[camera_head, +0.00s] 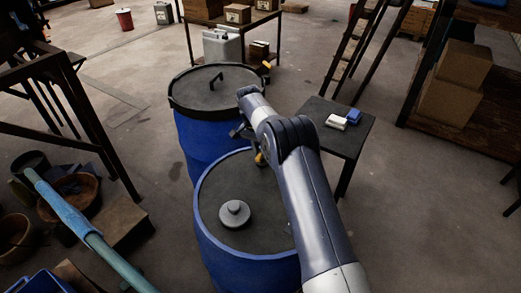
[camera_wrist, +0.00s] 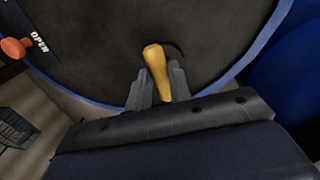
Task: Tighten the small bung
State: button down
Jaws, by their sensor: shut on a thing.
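A blue drum (camera_head: 238,262) with a dark top stands in front of me in the head view. A round grey bung with a raised knob (camera_head: 235,213) sits on its top, apart from my gripper. My gripper (camera_head: 258,150) is at the drum's far right edge, partly hidden by my arm. In the wrist view my gripper (camera_wrist: 160,84) is shut on a yellow tapered piece (camera_wrist: 154,58), seen against a dark round top with a blue rim (camera_wrist: 262,48). I cannot tell if this piece is the small bung; its lower end is hidden.
A second blue drum (camera_head: 197,137) with a black-rimmed lid stands just behind. A small dark table (camera_head: 340,141) is at right, with white and blue items. The wrist view shows an orange knob (camera_wrist: 14,48) by an "OPEN" label.

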jog(key=shift+m, duration=0.3)
jog(key=c, duration=1.3)
grip_release()
notch_tip(320, 180, up, 11)
jog(key=w+a, duration=0.1)
jog(key=shift+a+f, duration=0.2)
jog(key=shift+a, duration=0.2)
jog(key=shift+w, duration=0.1)
jog(key=f, duration=0.3)
jog(key=d+f, duration=0.1)
jog(key=f, duration=0.3)
jog(key=s+f, duration=0.1)
jog(key=f, duration=0.2)
jog(key=shift+s+d+f, duration=0.1)
jog(key=shift+d+f, duration=0.25)
jog(key=shift+d, duration=0.05)
jog(key=shift+r, duration=0.1)
